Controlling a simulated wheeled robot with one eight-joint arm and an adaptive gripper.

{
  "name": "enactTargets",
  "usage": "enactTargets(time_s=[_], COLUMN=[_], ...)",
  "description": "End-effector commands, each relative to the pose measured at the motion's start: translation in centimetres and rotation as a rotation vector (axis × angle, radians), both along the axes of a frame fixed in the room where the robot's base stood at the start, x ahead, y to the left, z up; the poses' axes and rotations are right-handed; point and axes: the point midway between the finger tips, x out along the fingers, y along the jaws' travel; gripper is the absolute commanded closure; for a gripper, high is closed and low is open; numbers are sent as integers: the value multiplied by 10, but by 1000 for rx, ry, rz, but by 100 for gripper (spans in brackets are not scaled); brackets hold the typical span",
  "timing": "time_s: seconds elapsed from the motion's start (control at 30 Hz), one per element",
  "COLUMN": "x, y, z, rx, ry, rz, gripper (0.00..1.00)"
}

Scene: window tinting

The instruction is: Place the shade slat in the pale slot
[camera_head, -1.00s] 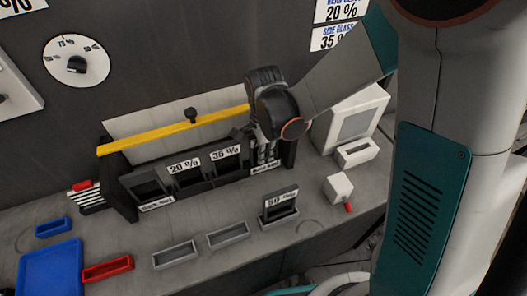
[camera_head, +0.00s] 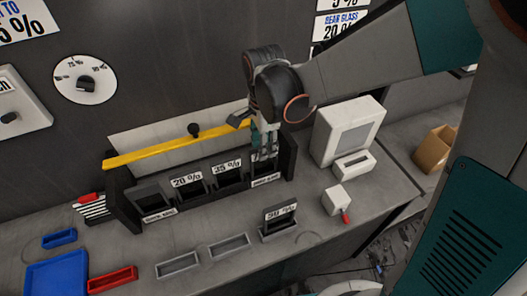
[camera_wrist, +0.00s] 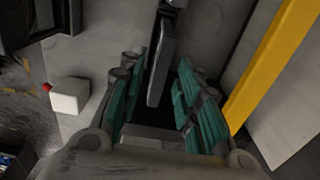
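My gripper (camera_head: 265,152) points down over the right end of the dark rack, at the slot above the right-hand white label (camera_head: 266,180), which is too small to read. In the wrist view its teal fingers (camera_wrist: 166,85) stand apart, with a thin grey panel (camera_wrist: 160,65) between them. I cannot tell whether that panel is a slat or part of the rack. The panel labelled 50 % (camera_head: 281,212) stands upright in the front holder. Panels labelled 20 % (camera_head: 187,181) and 35 % (camera_head: 226,168) stand in the rack's middle slots. The left slot looks empty.
A yellow bar (camera_head: 165,147) runs behind the rack. Two grey trays (camera_head: 179,264) (camera_head: 229,245) look empty. A white box with a red knob (camera_head: 336,199), a white monitor-like case (camera_head: 346,130), a red tray (camera_head: 112,279) and a blue tray (camera_head: 57,272) are nearby.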

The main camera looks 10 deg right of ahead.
Motion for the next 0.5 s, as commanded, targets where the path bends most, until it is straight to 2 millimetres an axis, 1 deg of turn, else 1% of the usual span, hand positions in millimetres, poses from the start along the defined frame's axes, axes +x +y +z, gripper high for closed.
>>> enactTargets(time_s=[0.03,0.2,0.5], x=[0,0,0], y=[0,0,0], z=[10,24,27], rx=[0,0,0], ry=[0,0,0], rz=[0,0,0], gripper=[69,69,69])
